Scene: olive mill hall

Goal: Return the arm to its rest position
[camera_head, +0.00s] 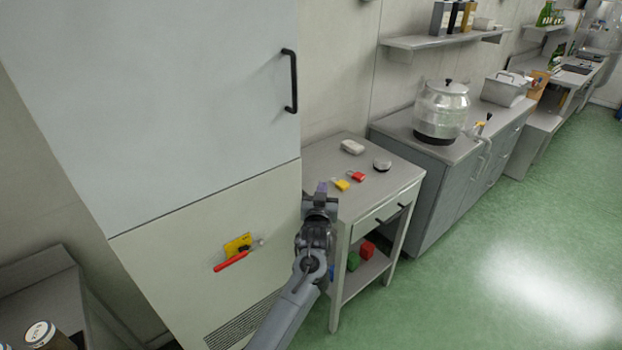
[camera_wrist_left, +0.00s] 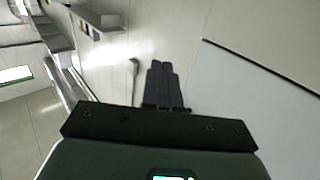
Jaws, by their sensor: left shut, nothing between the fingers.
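My left gripper (camera_head: 321,188) is in front of the side table's left edge in the head view, with its arm reaching up from the bottom middle. In the left wrist view its dark fingers (camera_wrist_left: 163,85) lie side by side, shut, with nothing held between them. My right gripper is in neither view.
A tall cabinet (camera_head: 165,95) with a black handle stands left of the gripper; a yellow tag and red-handled switch (camera_head: 232,260) are on its lower panel. The side table (camera_head: 325,152) bears a yellow padlock (camera_head: 340,185) and a red padlock (camera_head: 357,176). Green floor (camera_head: 450,290) is clear at right.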

